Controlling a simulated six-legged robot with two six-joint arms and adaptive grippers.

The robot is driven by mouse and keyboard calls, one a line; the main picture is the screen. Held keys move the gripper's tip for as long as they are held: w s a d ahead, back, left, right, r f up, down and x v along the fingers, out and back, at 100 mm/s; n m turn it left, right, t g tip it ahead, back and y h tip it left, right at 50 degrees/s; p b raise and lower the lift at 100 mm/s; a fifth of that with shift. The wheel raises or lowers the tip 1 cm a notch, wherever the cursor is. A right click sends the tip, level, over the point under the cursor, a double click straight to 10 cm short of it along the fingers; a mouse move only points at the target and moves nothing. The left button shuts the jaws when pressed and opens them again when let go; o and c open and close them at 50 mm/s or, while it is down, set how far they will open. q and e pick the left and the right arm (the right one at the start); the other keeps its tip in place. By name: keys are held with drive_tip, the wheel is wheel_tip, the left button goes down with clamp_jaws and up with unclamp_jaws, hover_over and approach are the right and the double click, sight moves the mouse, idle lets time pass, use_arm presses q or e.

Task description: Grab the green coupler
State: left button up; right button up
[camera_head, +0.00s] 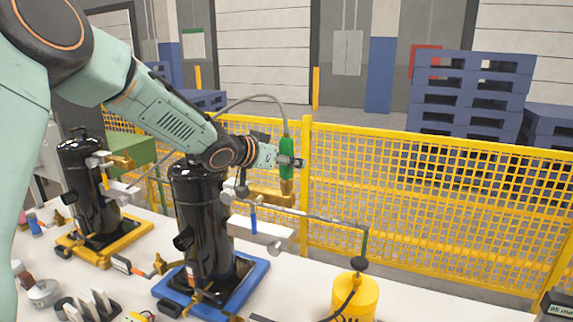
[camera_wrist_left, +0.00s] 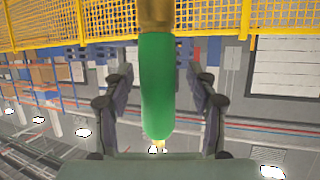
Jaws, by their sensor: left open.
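The green coupler (camera_head: 287,158) is upright, with a brass end (camera_head: 287,190) below it and a grey hose curving from its top. My left gripper (camera_head: 292,162) is at the coupler's height in the head view. In the left wrist view the green coupler (camera_wrist_left: 156,85) lies between the two dark fingers of the left gripper (camera_wrist_left: 157,82), with a visible gap on both sides. The left gripper is open and is not closed on it. My right gripper is in neither view.
A black compressor (camera_head: 205,225) stands on a blue base below my left arm, another (camera_head: 88,190) on a yellow base at left. A thin pipe and a yellow cylinder (camera_head: 354,297) are at right. A yellow mesh fence (camera_head: 420,195) runs behind the white table.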

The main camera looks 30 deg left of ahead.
use_arm(q)
drive_tip(key=shift+s+d+r, duration=0.25)
drive_tip(key=shift+d+r, duration=0.05)
drive_tip(key=shift+d, duration=0.2)
drive_tip(key=shift+s+a, duration=0.15)
drive_tip(key=shift+a, duration=0.3)
drive_tip(key=shift+c, duration=1.1)
drive_tip(key=shift+w+a+f, duration=0.25)
drive_tip(key=shift+a+f, duration=0.05)
drive_tip(key=shift+a, duration=0.05)
drive_tip(key=c, duration=0.3)
drive_tip(key=shift+w+d, duration=0.1)
drive_tip(key=shift+d, duration=0.05)
drive_tip(key=shift+c, duration=0.9)
drive_tip(key=shift+d+r, duration=0.15)
drive_tip(key=shift+d, duration=0.3)
drive_tip(key=shift+c, duration=2.2)
drive_tip(key=shift+a, duration=0.3)
clamp_jaws()
